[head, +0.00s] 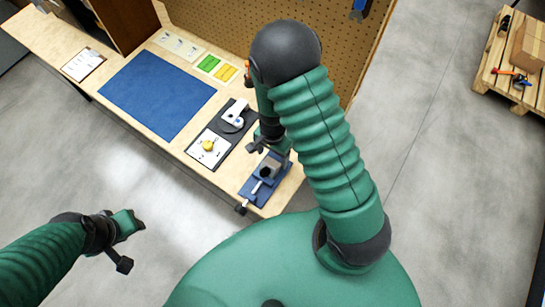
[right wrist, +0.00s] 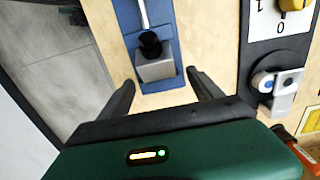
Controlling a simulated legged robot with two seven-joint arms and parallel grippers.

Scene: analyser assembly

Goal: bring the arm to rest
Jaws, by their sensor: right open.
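My right arm (head: 320,140) reaches up and over to the bench, with its gripper (head: 262,145) pointing down near the front right corner. In the right wrist view, the right gripper (right wrist: 160,80) is open and its fingers stand apart, with nothing seen between the tips. A grey block with a black round top (right wrist: 154,62) on a blue base (right wrist: 180,78) lies beyond the fingertips. In the head view, this blue-based fixture (head: 268,183) is partly behind the gripper. My left gripper (head: 134,243) is over the floor, off the bench, with its fingers apart and empty.
The bench (head: 100,95) carries a blue mat (head: 158,93), a white panel with a yellow knob (head: 208,147), a white device on a dark plate (head: 236,113), and green and yellow cards (head: 216,68). A pegboard (head: 225,25) stands behind. A pallet (head: 495,75) is at far right.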

